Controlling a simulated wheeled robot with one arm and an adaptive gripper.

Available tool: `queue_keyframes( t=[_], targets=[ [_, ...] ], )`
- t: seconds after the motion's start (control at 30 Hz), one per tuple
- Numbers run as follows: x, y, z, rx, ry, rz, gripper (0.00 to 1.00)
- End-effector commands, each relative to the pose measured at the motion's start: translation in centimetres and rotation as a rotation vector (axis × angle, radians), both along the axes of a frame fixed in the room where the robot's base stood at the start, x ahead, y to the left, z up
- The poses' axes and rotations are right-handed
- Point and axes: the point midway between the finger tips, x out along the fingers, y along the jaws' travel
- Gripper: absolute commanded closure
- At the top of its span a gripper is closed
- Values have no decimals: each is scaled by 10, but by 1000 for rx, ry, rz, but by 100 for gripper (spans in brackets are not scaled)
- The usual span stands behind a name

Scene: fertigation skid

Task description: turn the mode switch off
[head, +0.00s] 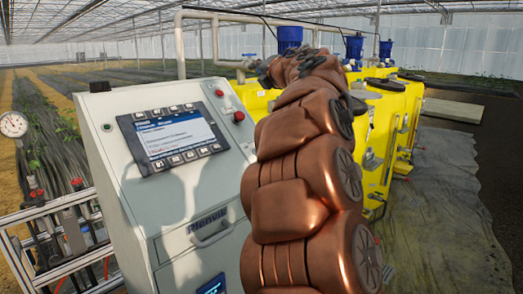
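The light grey control cabinet (130,215) stands left of centre in the head view, with a screen (172,139) on its sloped face. Two small red knobs or lamps sit right of the screen, an upper one (219,93) and a lower one (239,116). A small dark round fitting (107,127) sits left of the screen. I cannot tell which of these, if any, is the mode switch; it may be hidden behind my arm. My copper-coloured arm rises in front of the cabinet's right side. My gripper cannot be made out beyond the arm's far end.
Yellow tanks (405,115) with blue-topped units (289,37) stand behind and right of my arm. A grey ground sheet (440,200) lies open at the right.

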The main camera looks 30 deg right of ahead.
Motion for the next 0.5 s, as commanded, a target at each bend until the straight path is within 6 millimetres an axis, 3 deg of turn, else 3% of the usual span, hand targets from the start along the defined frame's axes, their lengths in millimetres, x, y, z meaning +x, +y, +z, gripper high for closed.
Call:
queue_keyframes(
  t=[0.03, 0.1, 0.3, 0.5],
  targets=[
    [4, -5, -27, -56, 87, 39, 66],
    [4, -9, -63, -117, 210, 98, 66],
    [-13, -22, -146, -209, 490, 220, 66],
    [-27, -29, -179, -230, 606, 268, 66]
  ],
)
